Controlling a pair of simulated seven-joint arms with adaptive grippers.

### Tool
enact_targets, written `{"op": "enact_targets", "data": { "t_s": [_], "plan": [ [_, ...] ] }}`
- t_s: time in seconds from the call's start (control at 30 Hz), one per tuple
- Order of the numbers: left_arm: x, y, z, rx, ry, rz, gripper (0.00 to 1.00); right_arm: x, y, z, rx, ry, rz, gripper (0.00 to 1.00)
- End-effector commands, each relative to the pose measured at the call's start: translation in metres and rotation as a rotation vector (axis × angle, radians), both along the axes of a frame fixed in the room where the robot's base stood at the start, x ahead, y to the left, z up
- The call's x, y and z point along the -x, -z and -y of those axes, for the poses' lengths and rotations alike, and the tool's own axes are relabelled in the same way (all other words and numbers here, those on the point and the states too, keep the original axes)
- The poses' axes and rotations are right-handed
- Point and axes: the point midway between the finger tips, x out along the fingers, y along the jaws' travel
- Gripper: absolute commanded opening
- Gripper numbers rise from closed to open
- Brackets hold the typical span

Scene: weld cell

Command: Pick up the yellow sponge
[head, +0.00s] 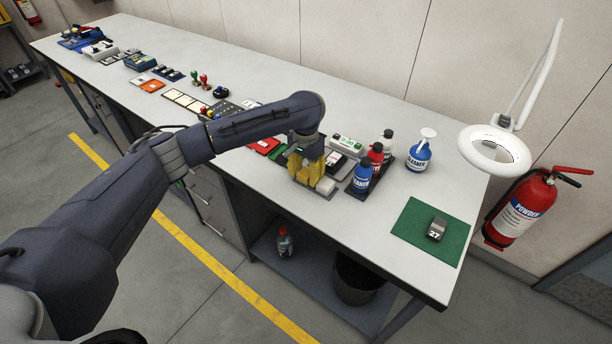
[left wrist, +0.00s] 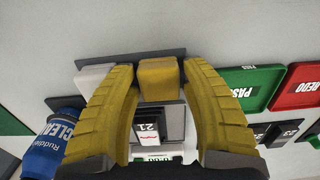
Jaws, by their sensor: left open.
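The yellow sponge (left wrist: 158,80) is a small block on a dark flat tray (left wrist: 172,54) in the left wrist view. My left gripper (left wrist: 157,70) has curved yellow fingers, spread open on both sides of the sponge, with a gap showing between the right finger and the block. In the head view my left gripper (head: 307,170) is low over the workbench near its front edge. There its yellow fingers hide most of the sponge, and I cannot tell the two apart. My right gripper is in neither view.
A pale block (left wrist: 92,78) lies beside the sponge. A device marked 21 (left wrist: 150,126) sits behind. A green mat (head: 410,222) holds a device marked 27 (head: 437,229). Bare bench (head: 375,240) lies in front.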

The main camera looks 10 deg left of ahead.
Motion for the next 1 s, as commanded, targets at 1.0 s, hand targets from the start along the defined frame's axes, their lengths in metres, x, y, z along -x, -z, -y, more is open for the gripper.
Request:
{"op": "enact_targets", "data": {
  "t_s": [1.0],
  "plan": [
    [-0.0005,-0.0020,0.0002,0.001,0.000,0.002,0.23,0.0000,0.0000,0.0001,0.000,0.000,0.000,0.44]
  ]
}}
